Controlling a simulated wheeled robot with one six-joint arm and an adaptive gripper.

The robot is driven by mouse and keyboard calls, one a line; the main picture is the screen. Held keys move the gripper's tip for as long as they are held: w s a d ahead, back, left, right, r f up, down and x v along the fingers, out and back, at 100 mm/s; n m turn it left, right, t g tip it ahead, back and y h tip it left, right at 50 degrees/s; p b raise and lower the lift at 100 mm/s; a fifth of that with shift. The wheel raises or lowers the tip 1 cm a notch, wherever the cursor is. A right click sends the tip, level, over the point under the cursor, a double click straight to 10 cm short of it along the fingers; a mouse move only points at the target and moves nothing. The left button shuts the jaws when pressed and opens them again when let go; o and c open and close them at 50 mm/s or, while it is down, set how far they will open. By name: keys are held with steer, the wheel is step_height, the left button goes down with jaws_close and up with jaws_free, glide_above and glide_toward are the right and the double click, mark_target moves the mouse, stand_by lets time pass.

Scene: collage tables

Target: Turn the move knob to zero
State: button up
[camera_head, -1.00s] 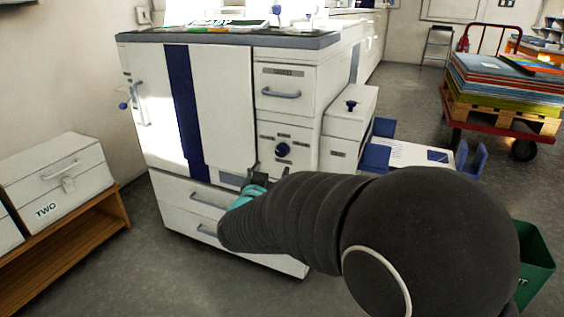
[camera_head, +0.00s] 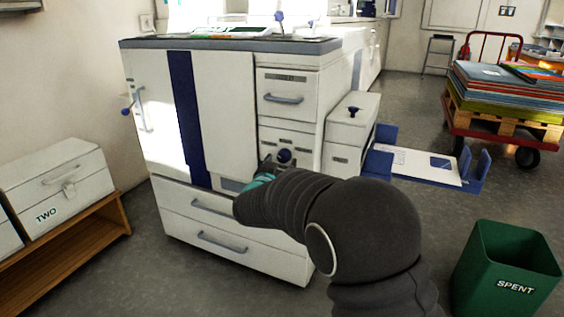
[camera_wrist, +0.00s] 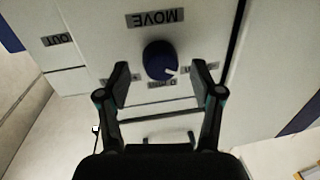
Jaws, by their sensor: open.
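The move knob (camera_wrist: 159,60) is a round dark blue knob with a white pointer mark on a white panel. In the wrist view a label reading MOVE (camera_wrist: 155,18) shows upside down above it. Smaller labels, one seeming to read 0 (camera_wrist: 162,84), sit below it. The pointer aims toward the lower right. My gripper (camera_wrist: 164,75) is open, its fingers to either side of and just short of the knob, apparently not touching it. In the head view the knob (camera_head: 284,155) shows just beyond my gripper (camera_head: 267,166), partly hidden by the arm.
The knob is on a large white machine (camera_head: 225,110) with drawers and handles. A white tray with blue guides (camera_head: 425,165) juts out to the right. A green SPENT bin (camera_head: 507,270) stands at lower right, a loaded cart (camera_head: 500,125) behind. A TWO box (camera_head: 60,185) is at left.

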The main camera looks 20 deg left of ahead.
steer(key=shift+w, duration=0.85)
steer(key=c, duration=1.2)
steer(key=shift+o, duration=0.2)
